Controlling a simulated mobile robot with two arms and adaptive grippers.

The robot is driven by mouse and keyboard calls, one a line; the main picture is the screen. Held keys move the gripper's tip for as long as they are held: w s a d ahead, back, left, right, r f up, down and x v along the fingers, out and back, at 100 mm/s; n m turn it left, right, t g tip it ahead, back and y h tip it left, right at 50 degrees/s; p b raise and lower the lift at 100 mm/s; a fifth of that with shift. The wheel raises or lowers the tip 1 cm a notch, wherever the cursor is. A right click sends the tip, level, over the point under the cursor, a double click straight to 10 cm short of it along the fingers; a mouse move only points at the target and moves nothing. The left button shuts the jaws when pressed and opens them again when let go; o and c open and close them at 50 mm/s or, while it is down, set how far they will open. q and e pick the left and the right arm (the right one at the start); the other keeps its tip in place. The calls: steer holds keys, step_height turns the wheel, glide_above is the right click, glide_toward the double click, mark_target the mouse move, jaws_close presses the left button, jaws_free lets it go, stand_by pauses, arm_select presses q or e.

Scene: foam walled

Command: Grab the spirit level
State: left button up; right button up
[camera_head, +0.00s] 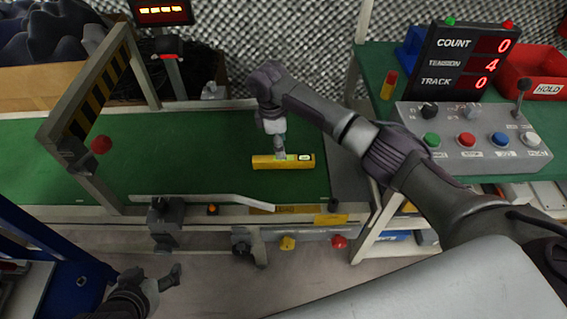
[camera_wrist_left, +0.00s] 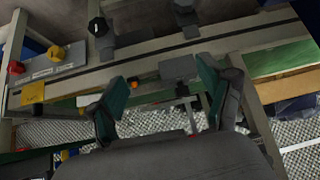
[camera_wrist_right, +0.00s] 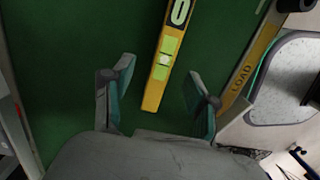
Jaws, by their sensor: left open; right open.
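The yellow spirit level (camera_head: 300,161) lies flat on the green conveyor belt, near its right end. My right gripper (camera_head: 280,154) is over it and hides a part of its middle. In the right wrist view the level (camera_wrist_right: 163,75) runs up between the two open fingers of my right gripper (camera_wrist_right: 158,92), with free belt on both sides. A green vial shows near the level's end. I cannot tell how high the fingers are above the belt. My left gripper (camera_head: 172,277) is low in front of the conveyor, away from the level. It is open and empty in the left wrist view (camera_wrist_left: 165,88).
The green belt (camera_head: 210,140) is clear left of the level. A striped gate (camera_head: 98,95) spans it at the left. A pale guide rail (camera_head: 200,198) lines its front edge. A control box (camera_head: 475,140) and a red bin (camera_head: 530,75) stand on the right table.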

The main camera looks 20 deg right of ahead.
mark_target(284, 162)
steer(key=shift+d+f, duration=0.1)
steer(key=shift+f, duration=0.6)
steer(key=f, duration=0.1)
steer(key=f+b, duration=0.1)
steer(key=f, duration=0.1)
steer(key=f+b, duration=0.1)
steer(key=shift+s+d+f, duration=0.25)
steer(key=shift+s, duration=0.15)
steer(key=shift+f, duration=0.2)
arm_select(q)
steer(key=w+d+r+t+h, duration=0.2)
steer(key=w+d+r+t, duration=0.1)
steer(key=w+r+t, duration=0.3)
step_height(284, 162, up, 2)
steer(key=shift+w+r+t, duration=0.25)
steer(key=shift+w+t, duration=0.15)
steer(key=shift+w, duration=0.35)
arm_select(e)
jaws_close()
